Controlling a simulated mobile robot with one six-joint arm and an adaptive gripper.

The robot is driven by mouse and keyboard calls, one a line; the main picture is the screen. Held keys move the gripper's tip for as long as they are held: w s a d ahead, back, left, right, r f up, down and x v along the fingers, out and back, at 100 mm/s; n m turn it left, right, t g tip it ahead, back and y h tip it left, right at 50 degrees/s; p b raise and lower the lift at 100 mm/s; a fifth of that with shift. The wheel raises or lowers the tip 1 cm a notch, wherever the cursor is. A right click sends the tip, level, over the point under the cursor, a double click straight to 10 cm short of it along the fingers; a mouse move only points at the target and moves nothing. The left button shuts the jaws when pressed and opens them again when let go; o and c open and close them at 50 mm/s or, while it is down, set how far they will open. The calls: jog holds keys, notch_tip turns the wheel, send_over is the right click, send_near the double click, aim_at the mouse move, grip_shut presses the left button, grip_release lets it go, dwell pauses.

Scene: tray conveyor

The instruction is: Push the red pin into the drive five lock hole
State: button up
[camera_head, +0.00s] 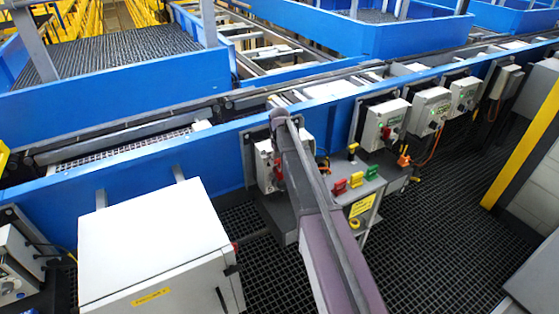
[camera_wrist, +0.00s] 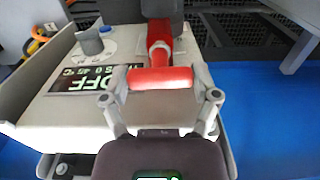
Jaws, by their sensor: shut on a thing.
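In the wrist view, my gripper (camera_wrist: 160,88) is shut on the red pin (camera_wrist: 160,77), with one finger at each end of its crosswise red handle. The pin's red stem (camera_wrist: 160,35) runs from the handle to a dark block (camera_wrist: 140,10) at the top of the view. The pin's tip and any hole there are hidden, so I cannot tell how deep it sits. Beside it is a light drive box (camera_wrist: 62,110) with a display (camera_wrist: 88,79) reading OFF. In the head view, my arm covers part of this box (camera_head: 264,165), and a red part (camera_head: 278,170) shows beside the arm.
A grey knob (camera_wrist: 90,42) stands on the box face. More drive boxes (camera_head: 384,124) line the blue conveyor rail (camera_head: 140,170) to the right. A small stand with red (camera_head: 340,187), yellow (camera_head: 355,180) and green (camera_head: 372,172) pieces is right of my arm. A white cabinet (camera_head: 150,245) is at left.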

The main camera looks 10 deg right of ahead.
jog(key=shift+f+b, duration=0.45)
jog(key=shift+f, duration=0.05)
jog(key=o, duration=1)
jog(key=shift+c, duration=0.2)
jog(key=shift+r, duration=0.2)
notch_tip(320, 180, up, 11)
jog(key=p, duration=1.1)
dwell(0.3)
jog(key=s+f+m+b, duration=0.2)
jog(key=s+f+m, duration=0.1)
jog(key=s, duration=2.6)
jog(key=shift+a+b, duration=0.4)
jog(key=shift+s+f, duration=0.1)
